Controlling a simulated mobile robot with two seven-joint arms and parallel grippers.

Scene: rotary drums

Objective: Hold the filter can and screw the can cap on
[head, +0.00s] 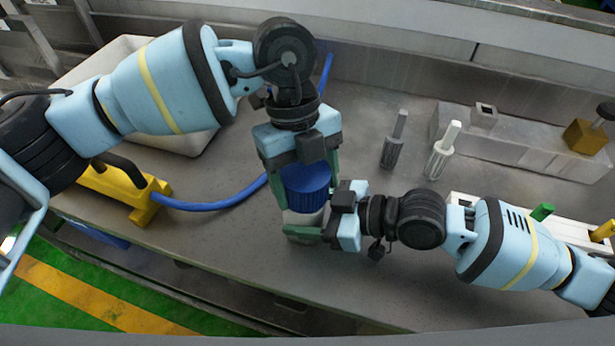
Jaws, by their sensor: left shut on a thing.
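The blue ribbed can cap (306,188) is in the middle of the head view, on top of the pale filter can (302,218). My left gripper (305,180) points down from above and is shut on the cap, one green finger on each side. I cannot tell how far the cap is seated. My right gripper (308,232) reaches in from the right at the height of the can. One green finger passes along the can's near side. Its far finger is mostly hidden, so its grip on the can is unclear.
A grey tool (391,150) and a white one (442,153) stand right of the cap. A metal block (520,140) lies behind them. A white bin (190,141) and a yellow fixture (125,190) with a blue hose (215,206) are at left. The front middle bench is clear.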

